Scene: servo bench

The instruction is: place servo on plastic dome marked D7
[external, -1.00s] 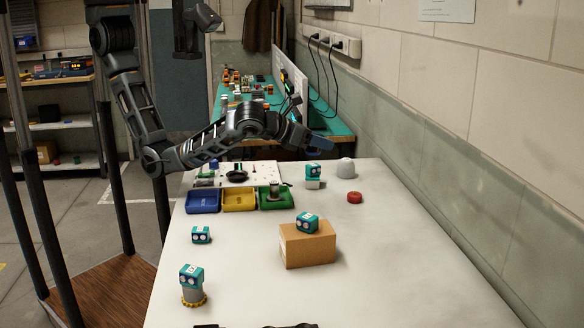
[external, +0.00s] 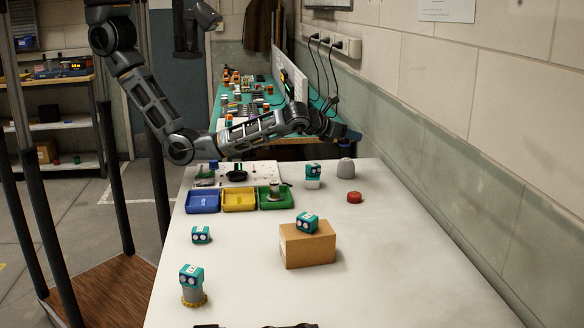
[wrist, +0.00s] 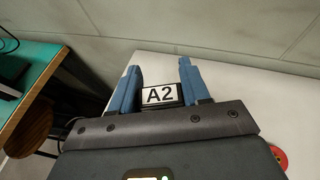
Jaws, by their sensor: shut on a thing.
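My gripper (external: 346,139) is over the far right part of the bench, above a grey-white dome (external: 346,168). In the wrist view, the blue fingers of my gripper (wrist: 160,82) are shut on a dark block labelled A2 (wrist: 162,95). The block's lower part is hidden by the gripper body, and it is too small to make out in the external view. The dome stands on the white bench top, apart from the gripper. No D7 mark is legible on it, and it is hidden in the wrist view.
A red disc (external: 354,198) lies in front of the dome. A teal two-eyed module (external: 313,170) sits on a white block to its left; another (external: 307,222) is on a cardboard box (external: 308,247). Blue, yellow and green bins (external: 238,208) stand left.

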